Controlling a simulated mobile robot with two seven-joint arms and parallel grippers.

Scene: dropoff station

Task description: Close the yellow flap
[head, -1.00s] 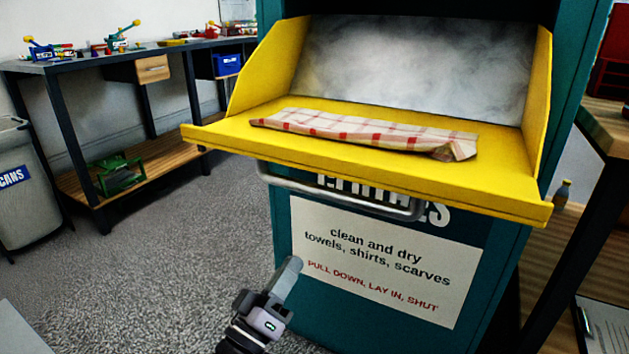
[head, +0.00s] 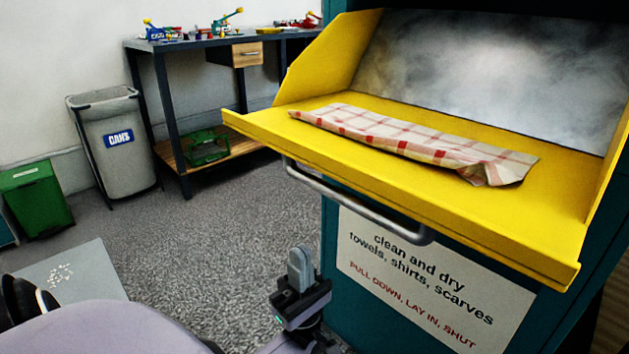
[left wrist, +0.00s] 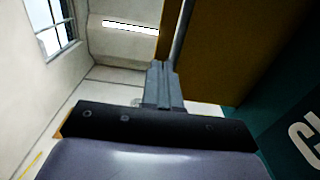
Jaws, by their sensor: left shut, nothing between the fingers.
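The yellow flap (head: 260,128) is pulled down and open on the teal donation bin (head: 340,285). A folded red-and-white checked cloth (head: 420,140) lies flat on it. A grey bar handle (head: 350,205) hangs from the flap's underside. My left gripper (head: 300,262) is shut and empty, pointing up, below and left of the handle and apart from it in the head view. In the left wrist view its closed fingers (left wrist: 161,80) point up, with the flap's dark yellow underside (left wrist: 225,50) above and to the right. My right gripper is not in view.
A sign (head: 425,280) is on the bin's front. A grey cans bin (head: 118,155), a green bin (head: 35,200) and a workbench (head: 175,120) stand at the back left. Grey carpet (head: 240,225) between them and the donation bin is clear.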

